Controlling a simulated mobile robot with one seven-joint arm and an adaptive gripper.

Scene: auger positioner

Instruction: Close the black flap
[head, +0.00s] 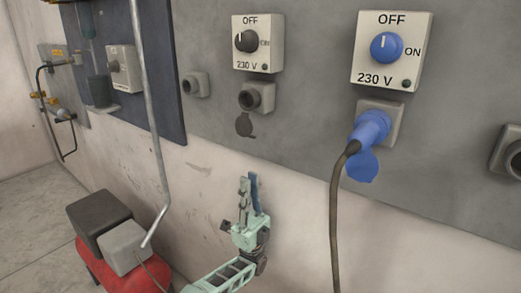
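The black flap (244,125) hangs down, open, below the dark round socket (255,97) on the grey wall panel. The socket's opening faces out and is uncovered. My gripper (249,178) points up, with its fingertips below the flap in the picture and apart from it. One finger looks grey and the other dark blue. They look close together, and I cannot tell whether they are shut. I see nothing held between them.
A blue plug (371,128) with a black cable sits in the right socket, its blue flap (362,166) below. A grey pipe (150,115) and a red compressor (115,273) stand left.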

